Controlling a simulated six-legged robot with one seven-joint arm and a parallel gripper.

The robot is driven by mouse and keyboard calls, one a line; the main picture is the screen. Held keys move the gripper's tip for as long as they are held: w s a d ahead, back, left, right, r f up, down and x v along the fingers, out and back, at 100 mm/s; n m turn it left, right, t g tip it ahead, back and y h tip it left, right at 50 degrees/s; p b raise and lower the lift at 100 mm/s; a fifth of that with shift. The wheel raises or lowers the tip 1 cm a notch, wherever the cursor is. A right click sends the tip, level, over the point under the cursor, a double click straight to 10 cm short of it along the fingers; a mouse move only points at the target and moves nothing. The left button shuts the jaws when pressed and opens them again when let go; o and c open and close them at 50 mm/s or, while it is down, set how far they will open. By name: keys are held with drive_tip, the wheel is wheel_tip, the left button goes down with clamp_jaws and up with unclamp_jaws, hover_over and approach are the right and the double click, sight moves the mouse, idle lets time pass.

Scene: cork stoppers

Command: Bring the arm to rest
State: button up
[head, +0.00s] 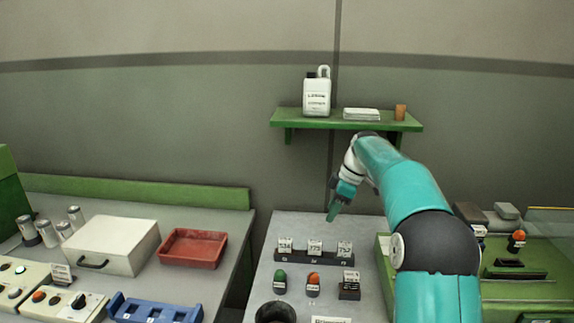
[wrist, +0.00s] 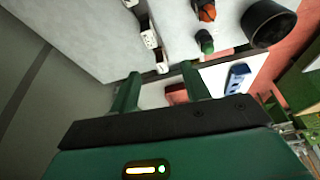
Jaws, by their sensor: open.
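My gripper (head: 335,206) hangs above the back part of the grey middle table (head: 262,285), its fingers pointing down, behind the dark labelled rack (head: 313,259). In the wrist view the two green fingers of my gripper (wrist: 159,88) stand apart with nothing between them. My teal arm (head: 400,185) is bent, rising from the lower right and reaching over to the left. The rack's white labels show in the wrist view beyond the fingers.
A green-topped piece (head: 280,282), an orange-topped piece (head: 313,284) and a black cup (head: 275,313) stand on the table's front. A green shelf (head: 300,122) with a white jug (head: 317,96) is above. A red tray (head: 193,248) and white box (head: 110,244) are left.

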drive_tip(key=s+a+r+m+t+h, duration=0.15)
drive_tip(key=s+r+m, duration=0.3)
drive_tip(key=s, duration=0.55)
drive_tip(key=s+a+r+m+t+h, duration=0.1)
drive_tip(key=s+a+r+m, duration=0.3)
drive_tip(key=s, duration=0.6)
drive_tip(key=s+f+m+t, duration=0.1)
drive_tip(key=s+f+m, duration=0.2)
drive_tip(key=s, duration=0.7)
drive_tip(key=s+d+f+m+t+h, duration=0.1)
drive_tip(key=s+f+m, duration=0.2)
drive_tip(key=s, duration=0.7)
drive_tip(key=shift+s+d+f, duration=0.25)
drive_tip(key=shift+s+f, duration=0.1)
drive_tip(key=shift+d, duration=0.1)
